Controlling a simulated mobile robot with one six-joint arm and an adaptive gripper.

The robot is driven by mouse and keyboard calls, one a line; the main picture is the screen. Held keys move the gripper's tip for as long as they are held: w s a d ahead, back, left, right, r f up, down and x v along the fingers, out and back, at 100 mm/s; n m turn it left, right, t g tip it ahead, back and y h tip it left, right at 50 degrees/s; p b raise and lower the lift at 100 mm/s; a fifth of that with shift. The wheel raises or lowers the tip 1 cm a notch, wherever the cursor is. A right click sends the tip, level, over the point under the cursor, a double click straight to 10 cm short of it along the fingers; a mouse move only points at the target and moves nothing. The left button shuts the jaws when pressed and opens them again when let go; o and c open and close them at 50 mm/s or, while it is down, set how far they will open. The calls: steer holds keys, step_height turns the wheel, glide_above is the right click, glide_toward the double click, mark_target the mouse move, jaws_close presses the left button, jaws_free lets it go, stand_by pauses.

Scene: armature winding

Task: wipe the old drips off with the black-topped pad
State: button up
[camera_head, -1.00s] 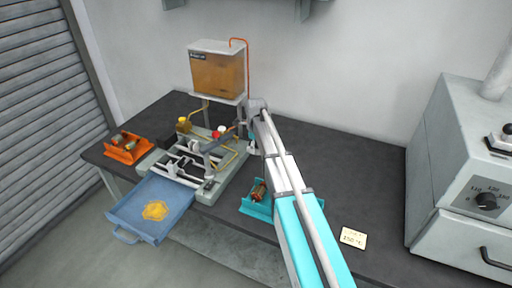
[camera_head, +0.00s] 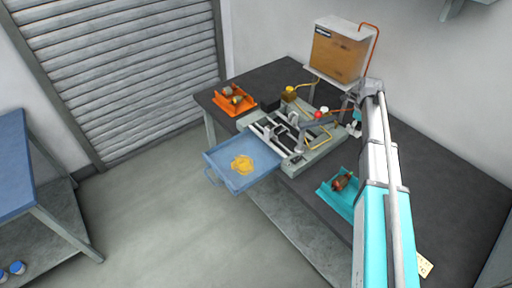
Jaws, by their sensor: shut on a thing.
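My gripper (camera_head: 351,117) is at the far end of my arm, over the right side of the winding machine and below the amber tank. It is small and partly hidden by my own wrist. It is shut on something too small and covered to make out. A yellow-amber patch of drips (camera_head: 242,165) lies on the floor of the pulled-out blue tray (camera_head: 221,159) at the machine's front. My gripper is well to the right of that patch. I cannot clearly pick out the black-topped pad. A black block (camera_head: 269,105) stands behind the machine's left end.
An orange holder (camera_head: 233,103) with wound parts stands at the table's left end. A teal holder (camera_head: 337,199) with one part sits beside my arm. The amber tank (camera_head: 338,57) rises behind the machine (camera_head: 325,146). A blue-topped bench (camera_head: 14,165) is at far left. Open floor lies between.

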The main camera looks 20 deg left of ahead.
steer(key=shift+r+p, duration=2.15)
steer(key=shift+r, duration=0.55)
steer(key=shift+s, duration=0.1)
